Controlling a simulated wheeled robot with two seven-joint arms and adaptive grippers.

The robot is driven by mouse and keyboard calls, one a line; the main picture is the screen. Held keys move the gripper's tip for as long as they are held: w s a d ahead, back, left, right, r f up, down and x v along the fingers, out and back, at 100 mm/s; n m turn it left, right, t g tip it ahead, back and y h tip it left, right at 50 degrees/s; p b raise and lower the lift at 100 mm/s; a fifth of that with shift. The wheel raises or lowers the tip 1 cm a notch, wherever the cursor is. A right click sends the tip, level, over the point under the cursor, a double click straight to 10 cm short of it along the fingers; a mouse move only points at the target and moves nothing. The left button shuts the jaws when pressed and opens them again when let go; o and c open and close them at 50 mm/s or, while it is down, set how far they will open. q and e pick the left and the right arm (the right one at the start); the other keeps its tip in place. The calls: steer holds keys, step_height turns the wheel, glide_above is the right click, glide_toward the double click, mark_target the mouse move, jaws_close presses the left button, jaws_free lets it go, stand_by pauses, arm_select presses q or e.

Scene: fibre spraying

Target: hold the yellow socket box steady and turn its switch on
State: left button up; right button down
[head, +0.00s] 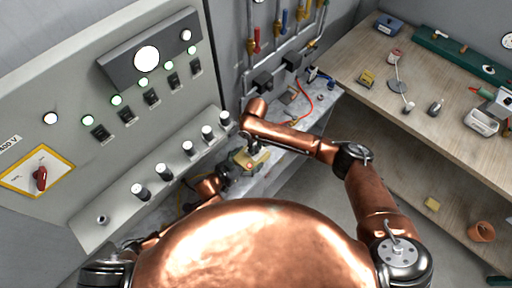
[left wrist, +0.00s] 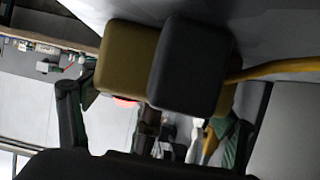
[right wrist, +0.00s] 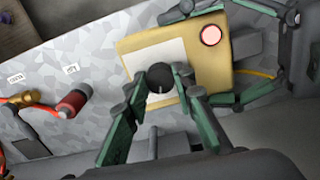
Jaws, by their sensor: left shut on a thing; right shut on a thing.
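The yellow socket box (head: 256,161) stands on the grey bench below the control panel. In the right wrist view the box (right wrist: 218,72) shows a pale plate, a round red-lit button (right wrist: 210,35) and a black knob switch (right wrist: 160,77). My right gripper (right wrist: 162,86) is closed around the knob from above. My left gripper (right wrist: 232,50) has its green-padded fingers on opposite sides of the box's end. In the left wrist view the box (left wrist: 125,62) sits behind a dark grey block (left wrist: 190,65). In the head view, my arms partly hide the box.
A yellow cable (left wrist: 280,67) runs off beside the box. A red cylindrical fitting (right wrist: 72,103) lies on the bench. The control panel (head: 70,130) with lights and knobs stands at the left. A wooden table (head: 440,95) with tools is at the right.

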mark_target(256, 148)
steer(key=shift+w, duration=0.1)
stand_by(0.3)
steer(key=c, duration=1.6)
jaws_free()
steer(key=shift+r, duration=0.1)
step_height(256, 148, up, 12)
steer(key=shift+f, duration=0.1)
